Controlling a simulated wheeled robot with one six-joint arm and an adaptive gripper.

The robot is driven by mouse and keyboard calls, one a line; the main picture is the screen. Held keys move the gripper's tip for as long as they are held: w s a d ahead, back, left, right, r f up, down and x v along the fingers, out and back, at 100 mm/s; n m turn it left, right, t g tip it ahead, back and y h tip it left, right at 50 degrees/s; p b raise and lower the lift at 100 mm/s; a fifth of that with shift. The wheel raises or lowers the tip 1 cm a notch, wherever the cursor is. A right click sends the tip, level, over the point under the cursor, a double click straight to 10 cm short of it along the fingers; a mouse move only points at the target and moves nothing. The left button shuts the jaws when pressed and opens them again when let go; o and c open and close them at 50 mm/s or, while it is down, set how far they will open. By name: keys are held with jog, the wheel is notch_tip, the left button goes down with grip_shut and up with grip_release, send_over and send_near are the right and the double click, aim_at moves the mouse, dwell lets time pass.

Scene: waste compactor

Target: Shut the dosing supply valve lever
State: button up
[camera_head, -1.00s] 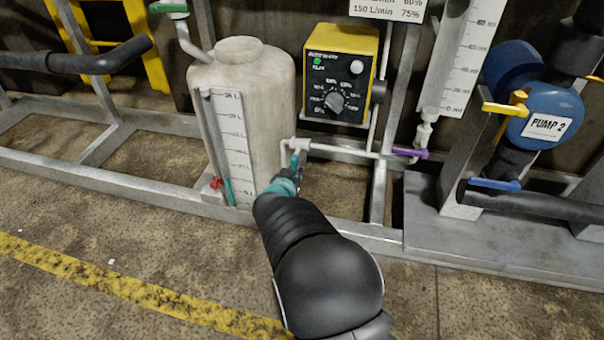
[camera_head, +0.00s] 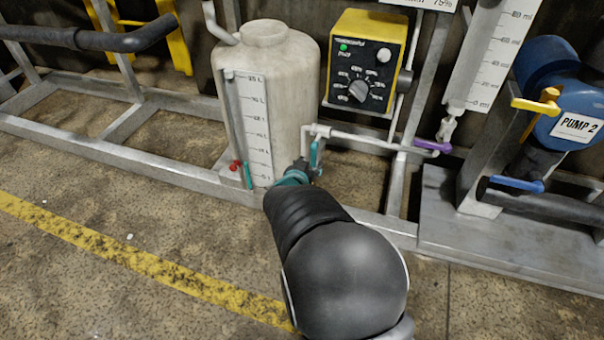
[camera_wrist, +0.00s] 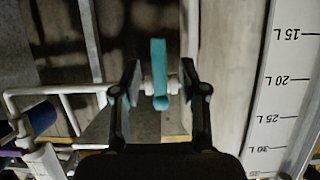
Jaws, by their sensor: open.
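The dosing supply valve lever appears to be the teal lever (camera_head: 314,153) on the white pipe at the lower right of the dosing tank (camera_head: 282,85). In the wrist view the teal lever (camera_wrist: 158,65) stands upright in the picture, between my two fingers, with a gap on each side. My gripper (camera_wrist: 160,78) is open, its dark fingers left and right of the lever. In the head view my gripper (camera_head: 304,172) is at the lever, partly hidden behind my wrist. I cannot tell there whether it touches the lever.
A yellow dosing controller (camera_head: 365,62) is above and behind the valve. A purple lever (camera_head: 432,146) is on the same white pipe to the right. Pump 2 (camera_head: 568,112) is farther right, with yellow and blue levers. A grey frame rail (camera_head: 110,160) runs low along the equipment. The front floor is clear.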

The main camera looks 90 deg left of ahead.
jog(key=v, duration=0.8)
jog(key=shift+s, duration=0.1)
